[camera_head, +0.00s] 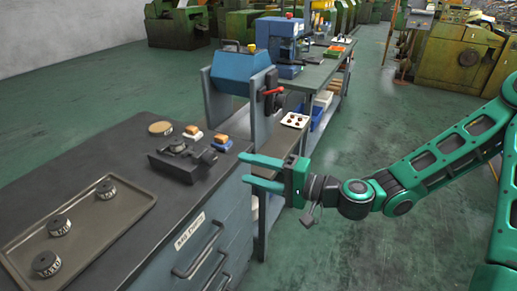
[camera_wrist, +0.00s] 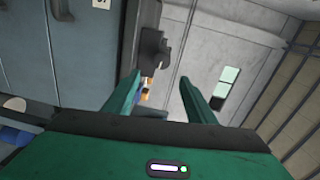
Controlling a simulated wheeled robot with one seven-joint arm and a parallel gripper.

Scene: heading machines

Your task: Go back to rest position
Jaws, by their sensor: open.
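My gripper (camera_head: 262,173) is green and shows at the right of the bench in the head view. Its two fingers point left, toward the bench's drawer side, and are apart with nothing between them. In the wrist view my gripper (camera_wrist: 160,98) also shows two spread green fingers with an empty gap. My green arm stretches from the right edge of the head view, bent at the elbow and held out over the floor.
The dark workbench (camera_head: 110,150) carries a tray (camera_head: 92,222) with several dark round parts, and a black fixture (camera_head: 183,160). A blue machine (camera_head: 240,72) stands behind. Green floor (camera_head: 370,240) is clear below my arm. Green machines (camera_head: 455,60) stand farther back.

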